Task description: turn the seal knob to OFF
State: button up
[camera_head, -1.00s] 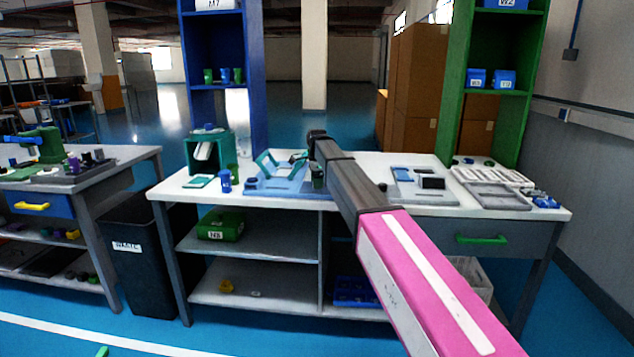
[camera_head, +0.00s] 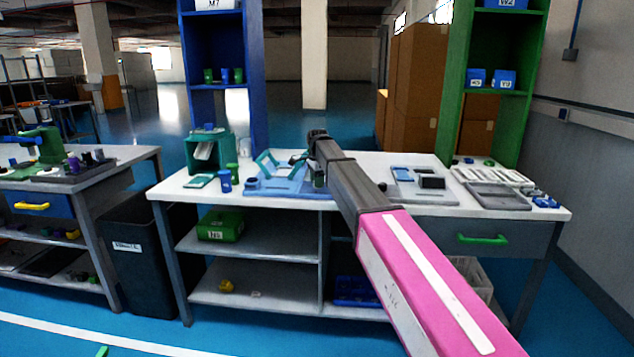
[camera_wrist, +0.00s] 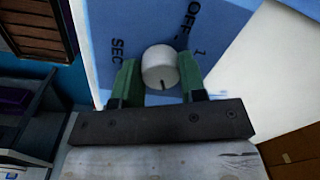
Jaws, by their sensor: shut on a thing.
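The seal knob (camera_wrist: 160,68) is a round white knob with a dark pointer mark, on a blue panel (camera_wrist: 215,22) in the wrist view. The letters OFF, SEC and a 1 are printed around it. The knob's dark mark faces the gripper side, away from the word OFF. My gripper (camera_wrist: 158,82) has its two green fingers on either side of the knob and is shut on it. In the head view the blue fixture (camera_head: 285,184) stands on the white table, and my arm reaches to its right side and hides the knob.
A green machine (camera_head: 208,152) and a blue cup (camera_head: 225,181) stand left of the fixture. A grey board (camera_head: 425,186) and a grey tray (camera_head: 498,196) lie to the right. A black bin (camera_head: 140,262) stands left of the table.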

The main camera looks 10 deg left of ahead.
jog(key=n, duration=0.7)
jog(key=shift+d, duration=0.1)
jog(key=n, duration=0.7)
jog(key=shift+n, duration=0.3)
jog(key=n, duration=0.3)
jog(key=shift+n+g, duration=0.3)
jog(key=n, duration=0.3)
jog(key=shift+w+d+n, duration=0.1)
jog(key=shift+n, duration=0.2)
jog(key=n, duration=0.6)
jog(key=o, duration=0.9)
